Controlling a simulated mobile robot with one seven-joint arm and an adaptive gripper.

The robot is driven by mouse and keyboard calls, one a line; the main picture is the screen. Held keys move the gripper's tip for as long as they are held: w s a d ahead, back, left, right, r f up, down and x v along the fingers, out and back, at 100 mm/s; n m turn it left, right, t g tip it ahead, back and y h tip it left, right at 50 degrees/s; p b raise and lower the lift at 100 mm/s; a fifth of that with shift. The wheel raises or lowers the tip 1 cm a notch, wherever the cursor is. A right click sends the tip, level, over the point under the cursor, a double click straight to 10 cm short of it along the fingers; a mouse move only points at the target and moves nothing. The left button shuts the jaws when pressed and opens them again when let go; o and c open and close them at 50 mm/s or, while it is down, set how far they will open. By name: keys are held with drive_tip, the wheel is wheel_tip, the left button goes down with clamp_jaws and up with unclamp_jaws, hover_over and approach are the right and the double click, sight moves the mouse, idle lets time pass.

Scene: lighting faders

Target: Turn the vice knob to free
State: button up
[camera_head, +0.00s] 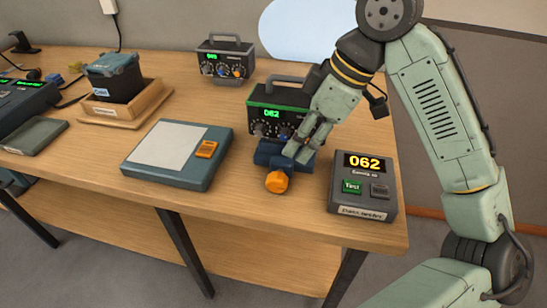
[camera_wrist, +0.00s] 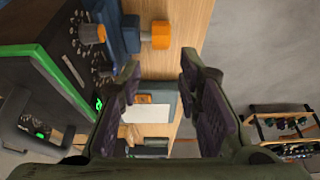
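The blue vice (camera_head: 268,153) sits near the table's front edge, against the front of a black box with green trim (camera_head: 262,103). The orange vice knob (camera_head: 277,182) sticks out from its front. In the wrist view, the knob (camera_wrist: 161,34) and part of the vice (camera_wrist: 128,28) show near the top, beyond my fingertips. My gripper (camera_head: 303,148) is over the right side of the vice, hiding part of it and of the box's front. In the wrist view, my gripper (camera_wrist: 160,66) has its fingers apart with nothing between them.
A grey panel reading 062 (camera_head: 362,185) stands right of the vice. A flat grey-blue tray with a white sheet (camera_head: 180,150) lies to the left. Another metered box (camera_head: 225,60) stands behind, and a dark bin on a wooden tray (camera_head: 120,105) is at back left.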

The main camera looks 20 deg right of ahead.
sight(278, 175)
drive_tip(key=p+x, duration=0.1)
drive_tip(key=x, duration=0.9)
drive_tip(key=shift+a, duration=0.15)
drive_tip(key=shift+c, duration=0.2)
clamp_jaws()
